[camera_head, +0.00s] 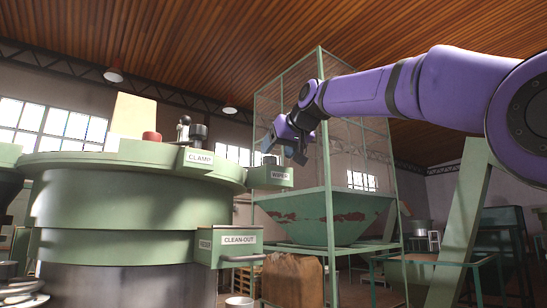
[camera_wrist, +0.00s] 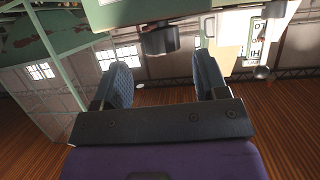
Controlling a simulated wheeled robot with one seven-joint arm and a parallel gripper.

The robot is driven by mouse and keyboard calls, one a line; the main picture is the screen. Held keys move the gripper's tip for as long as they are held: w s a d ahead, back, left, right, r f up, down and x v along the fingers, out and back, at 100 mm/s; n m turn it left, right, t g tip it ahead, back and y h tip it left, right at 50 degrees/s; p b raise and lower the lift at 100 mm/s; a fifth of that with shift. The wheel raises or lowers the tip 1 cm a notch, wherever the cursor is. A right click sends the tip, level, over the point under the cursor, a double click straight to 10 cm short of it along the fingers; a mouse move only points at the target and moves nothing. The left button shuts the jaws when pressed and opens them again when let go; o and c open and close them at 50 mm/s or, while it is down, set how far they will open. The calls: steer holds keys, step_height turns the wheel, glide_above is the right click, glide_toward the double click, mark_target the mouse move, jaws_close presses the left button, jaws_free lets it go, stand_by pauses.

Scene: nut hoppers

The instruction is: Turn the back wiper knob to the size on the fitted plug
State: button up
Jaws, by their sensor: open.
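A green box labelled WIPER (camera_head: 279,175) sticks out from the right rim of a large round green machine (camera_head: 110,212). A small dark knob (camera_head: 270,160) stands on this box. In the wrist view a dark round knob (camera_wrist: 160,40) on a pale green surface (camera_wrist: 120,12) lies beyond my fingertips, roughly between them sideways. My gripper (camera_head: 285,148) is open and empty just above and beside the WIPER box. In the wrist view both fingers of my gripper (camera_wrist: 165,68) are apart, with no contact visible. No size marking on a plug is readable.
A box labelled CLAMP (camera_head: 199,160) and a dark-topped lever (camera_head: 184,128) are left of the WIPER box. A CLEAN-OUT box (camera_head: 238,240) with a handle is below. A caged green hopper (camera_head: 320,215) stands behind. Another machine is cut off at the left edge.

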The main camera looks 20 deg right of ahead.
mark_target(273, 157)
steer(key=shift+x, duration=1.75)
steer(key=shift+a, duration=0.1)
jaws_close()
steer(key=shift+n+y, duration=0.4)
steer(key=shift+y, duration=0.1)
steer(key=n+y, duration=0.1)
steer(key=n+g+y, duration=0.1)
steer(key=n+y, duration=0.1)
steer(key=shift+d+g, duration=0.2)
steer(key=shift+g, duration=0.1)
steer(key=shift+w+n+g+y, duration=0.1)
steer(key=shift+n+g+y, duration=1.1)
steer(key=shift+n+y, duration=0.3)
